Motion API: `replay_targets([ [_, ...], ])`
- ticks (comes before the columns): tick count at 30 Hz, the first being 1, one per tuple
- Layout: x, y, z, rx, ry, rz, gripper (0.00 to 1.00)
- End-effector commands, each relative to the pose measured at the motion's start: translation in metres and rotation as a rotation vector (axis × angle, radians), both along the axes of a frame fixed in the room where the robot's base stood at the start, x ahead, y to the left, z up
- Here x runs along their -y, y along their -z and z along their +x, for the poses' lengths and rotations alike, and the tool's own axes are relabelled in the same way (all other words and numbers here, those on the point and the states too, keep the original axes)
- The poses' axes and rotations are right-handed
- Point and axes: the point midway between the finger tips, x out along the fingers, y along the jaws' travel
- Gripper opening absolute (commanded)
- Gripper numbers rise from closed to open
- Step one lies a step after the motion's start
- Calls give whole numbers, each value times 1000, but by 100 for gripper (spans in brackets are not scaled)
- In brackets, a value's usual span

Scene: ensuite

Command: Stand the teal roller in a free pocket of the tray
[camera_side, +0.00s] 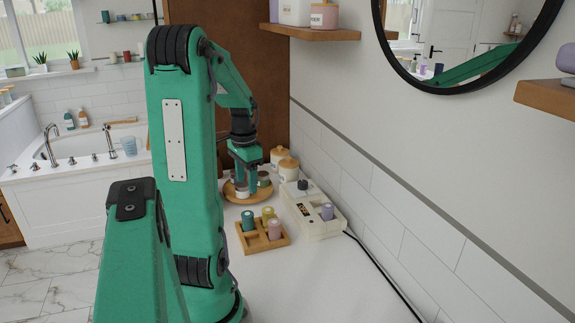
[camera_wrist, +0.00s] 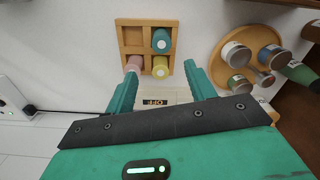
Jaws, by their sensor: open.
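The wooden tray (camera_side: 264,247) is on the white counter and has a two-by-two set of pockets. The teal roller (camera_side: 248,220) stands in it, in the upper right pocket of the wrist view (camera_wrist: 161,40). A yellow roller (camera_wrist: 160,67) and a pink roller (camera_wrist: 134,63) fill the two lower pockets there. The upper left pocket (camera_wrist: 132,37) is empty. My gripper (camera_side: 246,188) is open and empty, over the area of the round plate in the side view. In the wrist view its fingers (camera_wrist: 162,64) spread either side of the tray's near edge.
A cream device (camera_side: 313,226) holds a lavender roller (camera_side: 327,211) beside the tray; its OFF label (camera_wrist: 155,102) shows between my fingers. A round wooden plate (camera_wrist: 225,61) carries several jars. Lidded canisters (camera_side: 288,170) stand by the wall. The counter's near part is clear.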

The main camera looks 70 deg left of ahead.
Motion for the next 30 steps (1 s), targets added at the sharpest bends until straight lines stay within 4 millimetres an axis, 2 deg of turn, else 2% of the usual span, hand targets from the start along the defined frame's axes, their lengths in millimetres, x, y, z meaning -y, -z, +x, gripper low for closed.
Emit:
replay_targets([
  [5, 19, -11, 19, 18, 24, 29, 55],
  [8, 37, -20, 34, 37, 42, 54, 55],
  [12, 71, -35, 56, 77, 71, 89, 55],
  [18, 125, -54, 79, 154, 114, 128, 55],
  [24, 179, -69, 89, 241, 157, 143, 55],
  [30, 231, -80, 88, 335, 198, 133, 55],
])
